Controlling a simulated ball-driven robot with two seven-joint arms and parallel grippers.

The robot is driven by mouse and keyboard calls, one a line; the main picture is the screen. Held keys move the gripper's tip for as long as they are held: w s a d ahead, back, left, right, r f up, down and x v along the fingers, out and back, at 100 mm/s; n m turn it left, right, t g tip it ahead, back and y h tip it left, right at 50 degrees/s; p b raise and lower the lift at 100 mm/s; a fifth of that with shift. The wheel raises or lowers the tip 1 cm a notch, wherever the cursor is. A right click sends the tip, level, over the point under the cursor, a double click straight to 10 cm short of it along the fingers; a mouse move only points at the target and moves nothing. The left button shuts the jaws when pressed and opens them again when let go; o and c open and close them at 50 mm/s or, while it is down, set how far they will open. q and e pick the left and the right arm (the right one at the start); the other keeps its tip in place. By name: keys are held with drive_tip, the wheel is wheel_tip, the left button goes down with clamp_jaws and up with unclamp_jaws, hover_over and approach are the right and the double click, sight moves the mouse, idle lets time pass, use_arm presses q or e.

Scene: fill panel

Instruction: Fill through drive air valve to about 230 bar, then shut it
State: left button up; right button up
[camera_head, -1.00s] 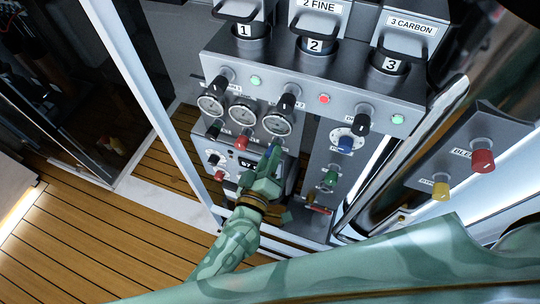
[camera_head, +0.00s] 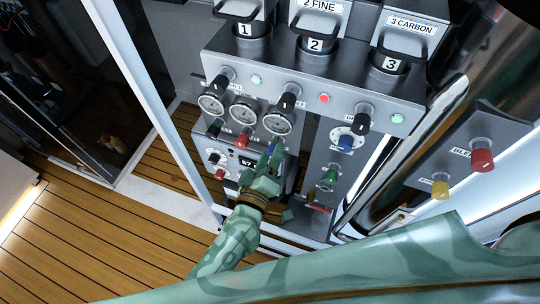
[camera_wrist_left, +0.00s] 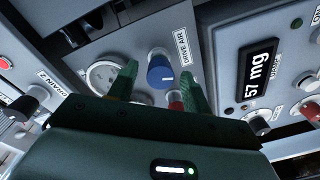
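The drive air valve is a blue knob (camera_wrist_left: 160,71) with a white mark, below the DRIVE AIR label (camera_wrist_left: 180,47) in the left wrist view. In the head view the blue knob (camera_head: 278,146) shows just past my left gripper (camera_head: 272,155). In the left wrist view the green fingers of my left gripper (camera_wrist_left: 158,76) stand apart on either side of the knob, with gaps visible. My right gripper is out of view.
A red knob (camera_wrist_left: 175,101) lies close by the left fingers, and a dark display (camera_wrist_left: 258,74) reads 57. Yellow (camera_head: 440,188) and red (camera_head: 482,160) knobs are on a side panel.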

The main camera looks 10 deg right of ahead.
use_arm(q)
drive_tip(key=p+v, duration=0.1)
drive_tip(key=v, duration=1.5)
drive_tip(key=shift+s, duration=0.15)
drive_tip(key=shift+a, duration=0.1)
idle(0.7)
drive_tip(key=s+a+f+m+g+y, duration=0.15)
drive_tip(key=a+f, duration=0.25)
drive_tip(key=f, duration=0.5)
drive_tip(key=s+a+f+m+g+y+b, duration=0.1)
drive_tip(key=a+f+m+g+y, duration=0.15)
drive_tip(key=a+f, duration=0.45)
drive_tip(key=s+a+f+m+g+y, duration=0.1)
drive_tip(key=a+f+m+g, duration=0.15)
drive_tip(key=f, duration=0.95)
drive_tip(key=s+a+f+g+y, duration=0.1)
drive_tip(key=s+a+f+g, duration=0.1)
drive_tip(key=s+a+f, duration=0.2)
drive_tip(key=s+a+f+m+g+y, duration=0.1)
drive_tip(key=s+a+f+g+y, duration=0.1)
drive_tip(key=s, duration=0.7)
drive_tip(key=s+a+f+m+g+y+b, duration=0.1)
drive_tip(key=s+a+f+g, duration=0.2)
drive_tip(key=s+a+f, duration=0.3)
drive_tip(key=shift+s+g, duration=0.35)
drive_tip(key=shift+s, duration=0.25)
